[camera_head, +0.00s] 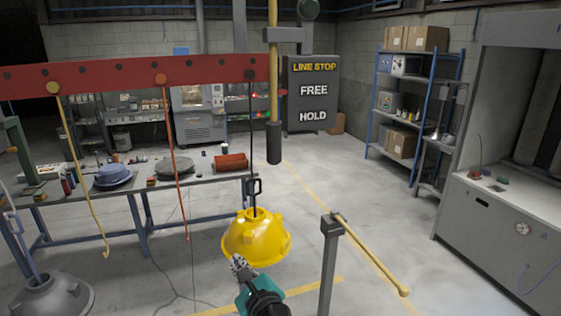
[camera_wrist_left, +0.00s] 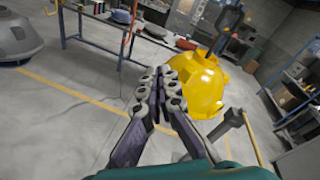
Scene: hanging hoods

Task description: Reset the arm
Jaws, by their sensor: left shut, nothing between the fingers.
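My left gripper (camera_head: 238,264) comes up from the bottom of the head view, below and a little left of a yellow hood (camera_head: 257,236). In the left wrist view its fingers (camera_wrist_left: 159,82) are pressed together with nothing between them. The yellow hood (camera_wrist_left: 203,84) is just behind and to the right of the fingertips there; I cannot tell if they touch it. The hood hangs from a dark rod with a loop handle (camera_head: 254,187) under the red beam (camera_head: 120,78). My right gripper is not in view.
A grey post with a yellow arm (camera_head: 331,260) stands right of my gripper. A grey hood (camera_head: 53,298) hangs at lower left. A workbench (camera_head: 145,195) with several hoods stands behind. Yellow and orange hooks (camera_head: 105,251) dangle from the beam. A grey cabinet (camera_head: 505,225) stands at right.

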